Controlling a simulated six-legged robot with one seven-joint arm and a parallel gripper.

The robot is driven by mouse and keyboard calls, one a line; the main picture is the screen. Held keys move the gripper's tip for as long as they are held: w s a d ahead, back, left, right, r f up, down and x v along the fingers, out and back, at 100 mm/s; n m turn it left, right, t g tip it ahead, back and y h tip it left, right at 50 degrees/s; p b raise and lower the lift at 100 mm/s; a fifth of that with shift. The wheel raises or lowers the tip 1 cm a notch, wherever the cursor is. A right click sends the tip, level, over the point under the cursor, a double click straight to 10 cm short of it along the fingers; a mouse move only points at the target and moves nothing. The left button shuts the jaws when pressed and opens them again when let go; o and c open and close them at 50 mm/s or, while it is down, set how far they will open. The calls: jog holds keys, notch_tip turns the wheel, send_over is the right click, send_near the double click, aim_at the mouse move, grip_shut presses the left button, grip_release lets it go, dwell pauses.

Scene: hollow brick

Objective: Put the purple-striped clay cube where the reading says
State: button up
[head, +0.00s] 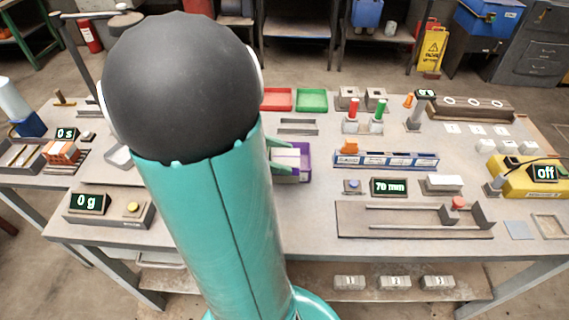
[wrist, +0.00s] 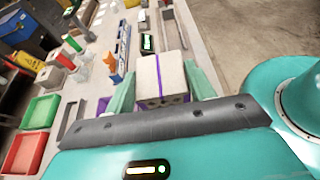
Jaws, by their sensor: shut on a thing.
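The pale clay cube (wrist: 150,76) with a thin purple stripe is between the teal fingers of my gripper (wrist: 161,72) in the wrist view. Its near face shows dark holes. My gripper is shut on it. In the head view the cube (head: 286,154) is partly hidden by my arm and gripper (head: 284,160), at a purple tray (head: 306,162). I cannot tell whether the cube touches the tray floor. A display reads 70 mm (head: 388,187). Another display reads 0 g (head: 88,202) beside a yellow button.
Red (head: 277,99) and green (head: 312,100) trays stand behind. A blue labelled rack (head: 385,160) and a long metal slide fixture (head: 415,221) are to the right. A yellow unit (head: 525,180) shows "off". Three grey blocks (head: 395,282) lie on the lower shelf. My arm hides the table's middle left.

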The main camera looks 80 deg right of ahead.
jog(key=d+f, duration=0.3)
jog(key=d, duration=0.1)
jog(key=w+d+f, duration=0.1)
jog(key=d+f, duration=0.2)
jog(key=d, duration=0.2)
jog(key=d+f, duration=0.4)
jog(key=shift+w+d, duration=0.15)
jog(key=shift+d, duration=0.15)
jog(key=shift+w+f, duration=0.1)
jog(key=shift+f, duration=1.4)
jog(key=shift+f, duration=0.15)
jog(key=o, duration=0.9)
